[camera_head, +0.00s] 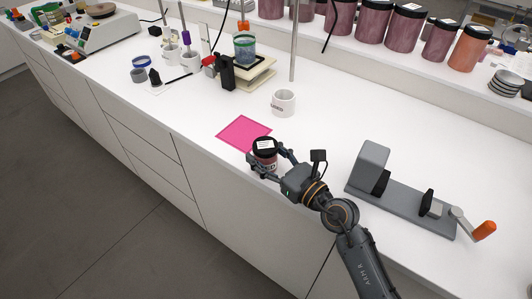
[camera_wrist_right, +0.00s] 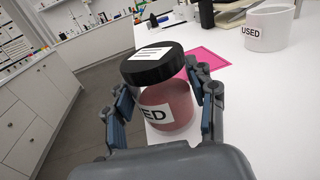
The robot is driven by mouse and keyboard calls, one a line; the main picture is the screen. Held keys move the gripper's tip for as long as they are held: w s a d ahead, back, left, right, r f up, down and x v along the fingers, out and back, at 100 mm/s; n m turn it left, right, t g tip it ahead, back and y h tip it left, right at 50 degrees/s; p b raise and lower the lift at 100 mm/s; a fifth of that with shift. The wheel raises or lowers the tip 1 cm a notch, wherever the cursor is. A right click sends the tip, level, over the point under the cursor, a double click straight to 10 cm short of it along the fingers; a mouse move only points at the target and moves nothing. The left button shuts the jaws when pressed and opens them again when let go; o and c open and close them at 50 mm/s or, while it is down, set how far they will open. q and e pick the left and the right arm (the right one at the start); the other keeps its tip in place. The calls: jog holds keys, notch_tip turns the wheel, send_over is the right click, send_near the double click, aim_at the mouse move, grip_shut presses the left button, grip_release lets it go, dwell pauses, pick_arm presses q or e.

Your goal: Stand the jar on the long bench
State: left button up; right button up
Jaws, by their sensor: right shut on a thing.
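The jar (camera_head: 264,157) has a black lid with a white label and reddish-pink contents. In the head view it is near the front edge of the long white bench (camera_head: 330,130), at the near right corner of a pink sheet (camera_head: 240,133). My right gripper (camera_head: 268,165) is shut on the jar from the right. In the right wrist view the jar (camera_wrist_right: 172,104) is between the two fingers (camera_wrist_right: 165,112), somewhat tilted in the picture. I cannot tell whether its base touches the bench. My left gripper is not in view.
A white mug (camera_head: 284,103) marked USED stands behind the jar. A grey clamp with an orange handle (camera_head: 484,231) lies to the right. Several large jars line the raised shelf at the back. A kitchen-type scale (camera_head: 103,30) stands far left. Bare bench lies between mug and clamp.

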jog(key=shift+f, duration=0.3)
jog(key=o, duration=1.3)
jog(key=v, duration=1.2)
